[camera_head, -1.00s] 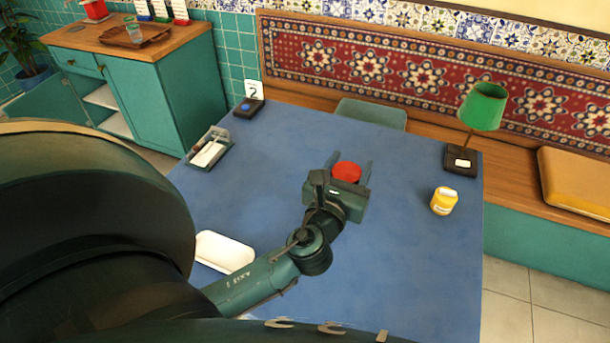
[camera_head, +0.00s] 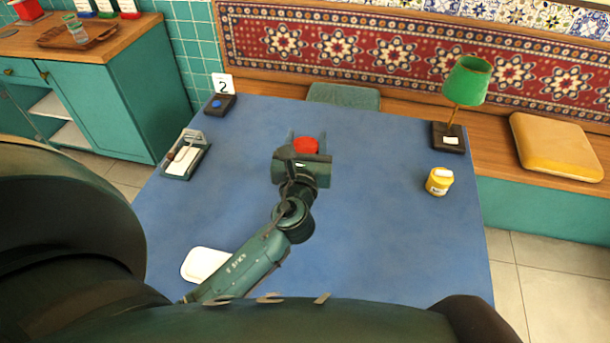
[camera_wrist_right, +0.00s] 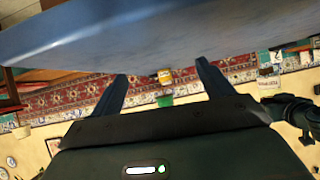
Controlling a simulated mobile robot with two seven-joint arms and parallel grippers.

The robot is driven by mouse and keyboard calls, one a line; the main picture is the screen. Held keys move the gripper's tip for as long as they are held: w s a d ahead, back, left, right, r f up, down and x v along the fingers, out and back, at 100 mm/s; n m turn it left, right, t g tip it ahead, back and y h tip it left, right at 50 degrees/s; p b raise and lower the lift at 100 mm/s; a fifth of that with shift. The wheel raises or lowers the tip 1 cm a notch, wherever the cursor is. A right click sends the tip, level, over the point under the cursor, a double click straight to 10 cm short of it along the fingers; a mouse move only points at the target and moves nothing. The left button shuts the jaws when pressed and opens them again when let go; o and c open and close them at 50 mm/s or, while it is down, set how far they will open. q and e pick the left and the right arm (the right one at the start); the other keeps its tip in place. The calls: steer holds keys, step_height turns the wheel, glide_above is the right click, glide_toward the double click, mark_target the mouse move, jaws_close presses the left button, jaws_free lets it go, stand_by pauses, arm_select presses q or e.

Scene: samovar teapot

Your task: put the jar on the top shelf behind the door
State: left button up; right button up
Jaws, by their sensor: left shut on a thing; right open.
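A thing with a round red top (camera_head: 305,146), seemingly a red-lidded jar, is between the fingers of my left gripper (camera_head: 306,139). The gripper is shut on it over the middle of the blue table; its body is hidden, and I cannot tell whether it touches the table. A yellow jar with a pale lid (camera_head: 439,182) stands on the table's right side, apart from the gripper. My right gripper (camera_wrist_right: 162,72) is open and empty in the right wrist view.
The blue table (camera_head: 385,240) carries a white dish (camera_head: 204,264), a tray (camera_head: 186,155), a box with a blue button (camera_head: 220,103) and a green lamp (camera_head: 467,82). A chair (camera_head: 343,95) and bench are behind. Floor shows between cabinet and table.

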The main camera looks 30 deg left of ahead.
arm_select(q)
steer(key=shift+f+b, duration=1.1)
steer(key=shift+f, duration=2.5)
steer(key=shift+f, duration=0.2)
steer(key=o, duration=1.6)
steer(key=shift+c, duration=0.2)
